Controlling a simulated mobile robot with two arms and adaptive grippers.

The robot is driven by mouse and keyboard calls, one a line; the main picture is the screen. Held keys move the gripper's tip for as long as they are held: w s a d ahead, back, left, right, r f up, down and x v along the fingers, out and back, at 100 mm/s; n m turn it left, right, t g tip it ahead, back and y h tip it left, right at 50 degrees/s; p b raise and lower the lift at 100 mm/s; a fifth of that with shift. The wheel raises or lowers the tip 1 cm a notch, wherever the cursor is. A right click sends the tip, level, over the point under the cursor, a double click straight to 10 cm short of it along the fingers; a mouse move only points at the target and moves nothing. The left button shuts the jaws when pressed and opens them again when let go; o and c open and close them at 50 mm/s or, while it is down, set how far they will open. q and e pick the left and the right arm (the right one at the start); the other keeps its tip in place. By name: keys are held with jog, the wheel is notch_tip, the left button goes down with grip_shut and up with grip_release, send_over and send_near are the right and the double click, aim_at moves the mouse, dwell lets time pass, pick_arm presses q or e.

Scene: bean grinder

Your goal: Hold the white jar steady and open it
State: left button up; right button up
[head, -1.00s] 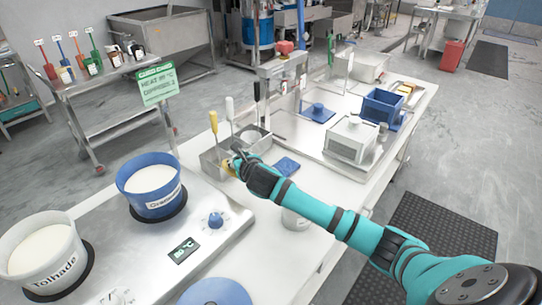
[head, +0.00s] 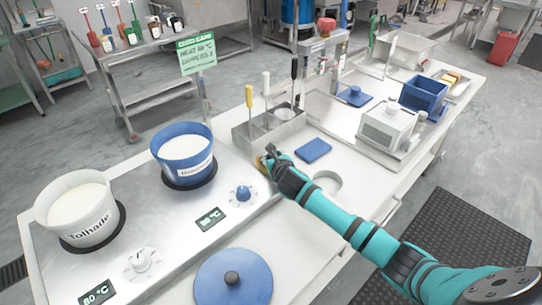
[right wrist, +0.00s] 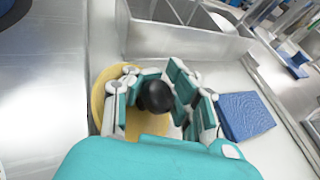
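A white round jar (head: 327,183) stands on the white counter. Its top shows a pale open ring with no lid on it. My right gripper (head: 272,160) is left of the jar, in front of the steel caddy. In the right wrist view, the fingers (right wrist: 157,85) close around the black knob (right wrist: 157,97) of a yellow round lid (right wrist: 100,90). The lid's yellow edge also shows in the head view (head: 262,163). I cannot tell whether the lid touches the counter. My left gripper is not in view, and nothing visible holds the jar.
A steel caddy (head: 244,141) with upright tools is just behind the lid. A blue lid (head: 233,280) is in front.

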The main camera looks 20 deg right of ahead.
jog(key=o, duration=0.6)
